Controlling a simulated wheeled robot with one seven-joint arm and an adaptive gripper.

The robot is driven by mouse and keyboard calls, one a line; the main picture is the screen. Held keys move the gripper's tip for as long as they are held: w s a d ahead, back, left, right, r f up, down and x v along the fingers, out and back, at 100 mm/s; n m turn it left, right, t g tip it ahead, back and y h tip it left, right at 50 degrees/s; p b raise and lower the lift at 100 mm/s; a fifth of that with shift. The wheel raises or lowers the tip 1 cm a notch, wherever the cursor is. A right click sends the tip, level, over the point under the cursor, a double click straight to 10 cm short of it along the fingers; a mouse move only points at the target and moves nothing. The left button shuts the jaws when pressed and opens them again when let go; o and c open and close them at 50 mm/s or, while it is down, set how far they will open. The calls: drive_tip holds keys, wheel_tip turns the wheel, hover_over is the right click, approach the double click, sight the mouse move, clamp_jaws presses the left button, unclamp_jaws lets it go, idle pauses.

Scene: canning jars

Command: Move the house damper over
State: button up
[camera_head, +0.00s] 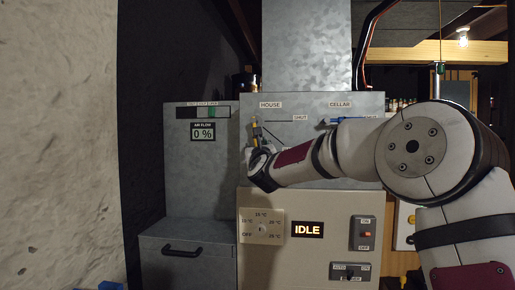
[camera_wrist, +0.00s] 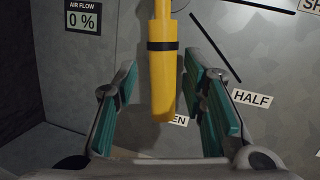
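The house damper handle is a yellow lever with a black band (camera_wrist: 163,85). It points downward in the wrist view, its tip beside a partly hidden label ending in "EN" (camera_wrist: 178,120). It also shows below the HOUSE label in the head view (camera_head: 256,134). My gripper (camera_wrist: 165,95) is open, with one teal pad on each side of the lever and visible gaps on both sides. In the head view my gripper (camera_head: 257,153) is at the lever's lower end, partly hidden by my wrist. A HALF label (camera_wrist: 251,98) is to the right.
The air flow display (camera_head: 203,132) reads 0 %. The CELLAR label (camera_head: 340,104) is to the right, with my arm covering much of the panel below it. A lower panel holds a dial (camera_head: 262,228), an IDLE display (camera_head: 307,229) and switches. A handled box (camera_head: 182,252) stands lower left.

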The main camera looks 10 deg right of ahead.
drive_tip(key=d+v, duration=0.1)
drive_tip(key=v, duration=1.1)
drive_tip(key=shift+a, duration=0.45)
drive_tip(key=s+a+f+n+g+y, duration=0.2)
drive_tip(key=s+f+n+g, duration=0.3)
drive_tip(key=s+n, duration=0.45)
drive_tip(key=s+a+f+n+g+y, duration=0.1)
drive_tip(key=s+f+n+g, duration=0.3)
drive_tip(key=s+f+n, duration=0.5)
drive_tip(key=s+d+f+n+g, duration=0.35)
drive_tip(key=s+n, duration=0.25)
drive_tip(key=s, duration=0.6)
drive_tip(key=s+d+f+n+g+h, duration=0.15)
drive_tip(key=s+f+n+g, duration=0.3)
drive_tip(key=s, duration=0.65)
drive_tip(key=s+d+f+n+g, duration=0.3)
drive_tip(key=s+n, duration=0.3)
drive_tip(key=s, duration=0.6)
wheel_tip(320, 180, up, 26)
drive_tip(key=t+p, duration=0.4)
drive_tip(key=p, duration=1.9)
drive_tip(key=shift+s+d+f+p, duration=0.15)
drive_tip(key=shift+s+d+p, duration=0.1)
drive_tip(key=shift+p, duration=0.15)
